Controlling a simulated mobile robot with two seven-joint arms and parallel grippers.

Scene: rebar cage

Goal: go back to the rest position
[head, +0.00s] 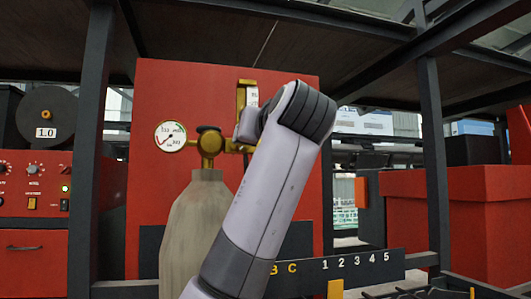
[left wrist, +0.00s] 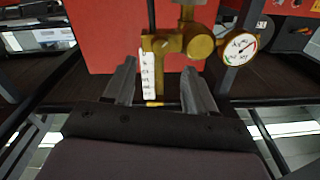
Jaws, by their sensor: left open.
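My left arm rises through the middle of the head view and bends at the top in front of the red panel (head: 225,82). Its gripper is hidden there behind the arm. In the left wrist view the left gripper (left wrist: 158,66) has its two dark fingers apart, with nothing held. A brass regulator (left wrist: 198,42) with a white scale tube (left wrist: 147,75) shows beyond and between the fingers; I cannot tell how far off. My right gripper is in neither view.
A gas cylinder (head: 192,235) with a round gauge (head: 171,136) stands left of the arm. Dark frame posts (head: 433,150) flank the panel. A red welding machine (head: 30,220) and a spool (head: 45,115) are at left, a red box (head: 460,215) at right. A numbered dark plate (head: 360,262) is low.

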